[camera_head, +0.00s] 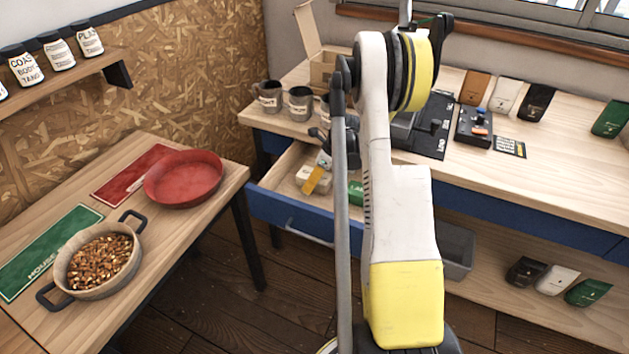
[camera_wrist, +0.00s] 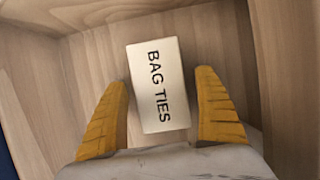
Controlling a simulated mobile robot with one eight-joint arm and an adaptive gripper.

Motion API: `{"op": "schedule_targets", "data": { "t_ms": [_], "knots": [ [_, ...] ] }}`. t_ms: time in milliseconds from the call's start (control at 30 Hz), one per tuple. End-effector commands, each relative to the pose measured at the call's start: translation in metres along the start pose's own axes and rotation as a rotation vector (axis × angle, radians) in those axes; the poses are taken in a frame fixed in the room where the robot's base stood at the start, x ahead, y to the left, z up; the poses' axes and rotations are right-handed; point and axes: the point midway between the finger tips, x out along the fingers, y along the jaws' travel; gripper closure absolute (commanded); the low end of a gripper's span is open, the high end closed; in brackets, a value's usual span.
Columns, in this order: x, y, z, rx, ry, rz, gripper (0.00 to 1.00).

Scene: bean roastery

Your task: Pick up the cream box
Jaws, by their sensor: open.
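The cream box (camera_wrist: 157,80) is labelled BAG TIES and lies on the wooden floor of an open drawer. In the head view it shows in the drawer at its left part (camera_head: 308,181), partly covered by a yellow fingertip. My gripper (camera_wrist: 160,112) is open, with one yellow finger on each side of the box's near half. Gaps show between the fingers and the box, and I cannot tell the height difference. In the head view my gripper (camera_head: 316,178) reaches down into the drawer. My arm hides much of the drawer.
The blue-fronted drawer (camera_head: 288,217) is pulled out below the worktop. A green item (camera_head: 356,193) lies in it, right of the box. Several grey mugs (camera_head: 270,96) stand above. A separate table (camera_head: 190,232) at left holds a pot (camera_head: 62,272) and red pan (camera_head: 184,178).

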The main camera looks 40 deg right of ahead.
Motion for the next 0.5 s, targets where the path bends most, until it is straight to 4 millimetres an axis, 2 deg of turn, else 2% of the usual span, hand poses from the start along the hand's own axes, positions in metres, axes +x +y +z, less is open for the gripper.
{"op": "schedule_targets", "data": {
  "t_ms": [133, 300, 333, 500],
  "knots": [
    [-0.0002, 0.0000, 0.0001, 0.000, 0.000, 0.000, 0.21],
    [-0.0002, 0.0000, 0.0001, 0.000, 0.000, 0.000, 0.73],
    [-0.0002, 0.0000, 0.0001, 0.000, 0.000, 0.000, 0.77],
    [-0.0002, 0.0001, 0.0001, 0.000, 0.000, 0.000, 0.77]
  ]
}}
